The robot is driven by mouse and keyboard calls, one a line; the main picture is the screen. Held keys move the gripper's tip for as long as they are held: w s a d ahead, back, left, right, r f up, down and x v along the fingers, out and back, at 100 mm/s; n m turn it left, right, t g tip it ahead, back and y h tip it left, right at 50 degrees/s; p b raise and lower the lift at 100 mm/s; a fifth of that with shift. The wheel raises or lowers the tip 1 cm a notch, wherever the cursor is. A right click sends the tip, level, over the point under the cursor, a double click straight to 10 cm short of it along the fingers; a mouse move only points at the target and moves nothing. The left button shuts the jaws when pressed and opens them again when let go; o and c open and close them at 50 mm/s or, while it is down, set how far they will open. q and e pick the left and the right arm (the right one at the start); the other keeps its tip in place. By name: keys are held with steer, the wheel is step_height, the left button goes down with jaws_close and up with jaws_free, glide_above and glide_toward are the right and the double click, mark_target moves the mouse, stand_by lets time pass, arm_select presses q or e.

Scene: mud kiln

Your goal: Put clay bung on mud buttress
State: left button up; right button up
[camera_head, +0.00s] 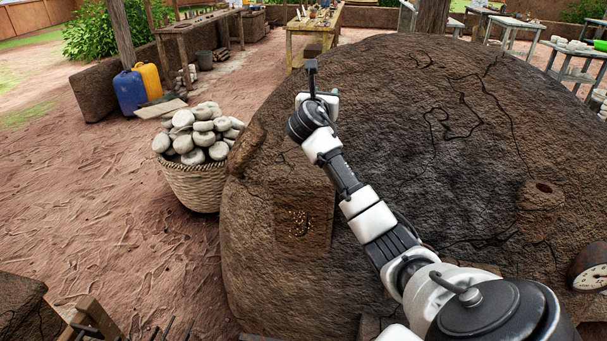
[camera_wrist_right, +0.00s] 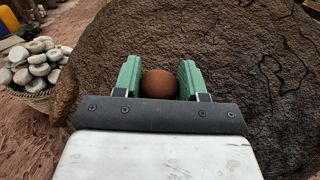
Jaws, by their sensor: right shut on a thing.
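The clay bung (camera_wrist_right: 160,84) is a rounded reddish-brown piece in the right wrist view. My right gripper (camera_wrist_right: 160,72) is shut on it, with one green finger on each side. In the head view my right gripper (camera_head: 312,78) is above the far left part of the big mud kiln (camera_head: 450,130); the bung cannot be made out there. A brown mud lump (camera_head: 246,150) bulges from the kiln's left side, beside the basket. It may be the mud buttress, but I cannot tell for certain. My left gripper is not in view.
A woven basket (camera_head: 195,187) heaped with pale round stones stands left of the kiln. Blue (camera_head: 129,87) and yellow (camera_head: 150,79) jugs stand by a low wall. Bare ground lies at left.

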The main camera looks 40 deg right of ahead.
steer(key=d+r+m+g+h, duration=0.1)
steer(key=d+g, duration=0.1)
steer(key=d, duration=0.2)
steer(key=a+f, duration=1)
steer(key=a, duration=0.1)
steer(key=shift+s+a+f, duration=0.1)
steer(key=shift+f, duration=0.15)
steer(key=o, duration=1)
steer(key=shift+f, duration=0.1)
